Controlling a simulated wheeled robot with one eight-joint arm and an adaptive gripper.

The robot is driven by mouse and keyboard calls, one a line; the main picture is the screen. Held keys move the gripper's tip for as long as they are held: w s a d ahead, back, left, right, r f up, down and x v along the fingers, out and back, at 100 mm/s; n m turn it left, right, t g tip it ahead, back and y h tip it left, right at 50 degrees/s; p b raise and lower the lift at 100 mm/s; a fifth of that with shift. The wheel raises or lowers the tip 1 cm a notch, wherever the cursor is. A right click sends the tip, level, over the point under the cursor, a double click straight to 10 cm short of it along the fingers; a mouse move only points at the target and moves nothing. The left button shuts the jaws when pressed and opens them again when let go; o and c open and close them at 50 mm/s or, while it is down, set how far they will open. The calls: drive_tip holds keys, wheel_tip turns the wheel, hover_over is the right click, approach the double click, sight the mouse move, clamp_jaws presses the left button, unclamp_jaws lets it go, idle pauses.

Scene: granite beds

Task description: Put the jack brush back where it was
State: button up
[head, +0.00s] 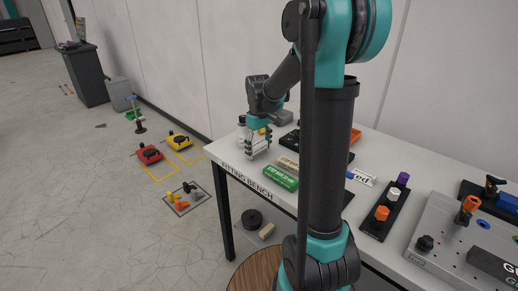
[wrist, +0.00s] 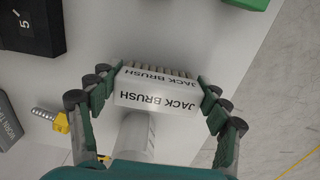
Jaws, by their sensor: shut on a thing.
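The jack brush (wrist: 155,98) is a pale grey-white block with "JACK BRUSH" printed on two faces and a row of tan bristle tufts along one edge. My gripper (wrist: 156,84) is shut on it, with dark green and grey fingers against both ends. In the head view my gripper (head: 258,143) is over the far left end of the fitting bench (head: 245,180), and the brush is hard to make out there. A pale cylinder (wrist: 136,138) shows beside the brush in the wrist view. I cannot tell whether the brush touches the bench top.
A green box (head: 281,178) and a tan one (head: 288,164) lie right of my gripper. A yellow-ended bolt (wrist: 52,120), a grey labelled block (wrist: 12,122) and a black block (wrist: 32,26) are nearby. The bench edge is close, with open floor (head: 80,200) beyond.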

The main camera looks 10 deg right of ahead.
sight(259, 145)
drive_tip(key=o, duration=1.3)
drive_tip(key=shift+o, duration=0.2)
wheel_tip(259, 145, up, 12)
drive_tip(key=shift+r, duration=0.1)
